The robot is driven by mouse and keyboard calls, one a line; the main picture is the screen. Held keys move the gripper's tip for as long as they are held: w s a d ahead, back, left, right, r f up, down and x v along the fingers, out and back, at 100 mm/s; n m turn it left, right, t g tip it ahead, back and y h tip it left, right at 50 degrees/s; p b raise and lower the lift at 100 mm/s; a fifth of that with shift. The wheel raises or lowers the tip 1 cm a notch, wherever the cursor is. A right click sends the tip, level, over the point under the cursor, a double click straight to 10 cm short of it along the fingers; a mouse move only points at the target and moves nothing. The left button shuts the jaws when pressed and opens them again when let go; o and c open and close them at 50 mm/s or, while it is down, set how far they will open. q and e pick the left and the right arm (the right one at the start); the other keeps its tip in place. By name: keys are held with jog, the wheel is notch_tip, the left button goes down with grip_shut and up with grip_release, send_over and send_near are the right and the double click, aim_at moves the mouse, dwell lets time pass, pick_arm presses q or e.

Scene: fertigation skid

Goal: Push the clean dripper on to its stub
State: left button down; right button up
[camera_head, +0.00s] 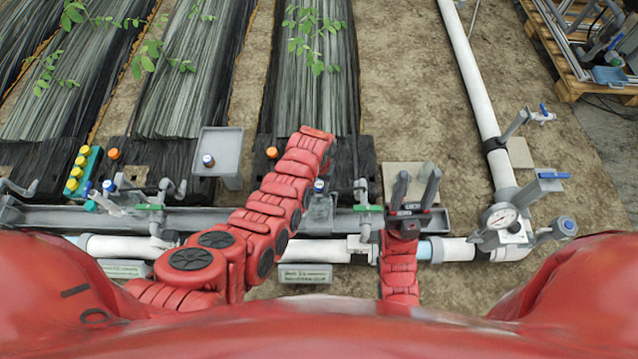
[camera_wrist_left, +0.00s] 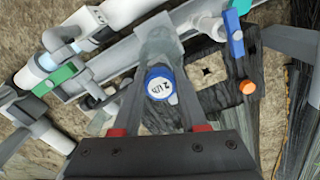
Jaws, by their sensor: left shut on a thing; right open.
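My left gripper (camera_wrist_left: 160,78) is shut on a dripper (camera_wrist_left: 161,88) with a blue rim and a white face marked 2 L/h, seen in the left wrist view. In the head view my left forearm hides its fingers, while a small blue-topped piece (camera_head: 319,186), which looks like this dripper, shows beside the arm. A clear, cup-like thing (camera_head: 320,211) stands just below it. I cannot make out the stub; the gripper and dripper may cover it. My right gripper (camera_head: 413,185) is open and empty, right of the green lever (camera_head: 368,208).
A grey trough (camera_head: 260,221) and white pipe (camera_head: 320,250) run across the front. A pressure gauge (camera_head: 501,216) and blue-handled valves stand at right.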

pick_arm(q)
jog(key=shift+f, duration=0.3)
dwell(0.6)
jog(key=shift+c, duration=1.8)
grip_release()
notch_tip(320, 180, up, 9)
jog(key=p, duration=0.7)
jog(key=shift+p, duration=0.35)
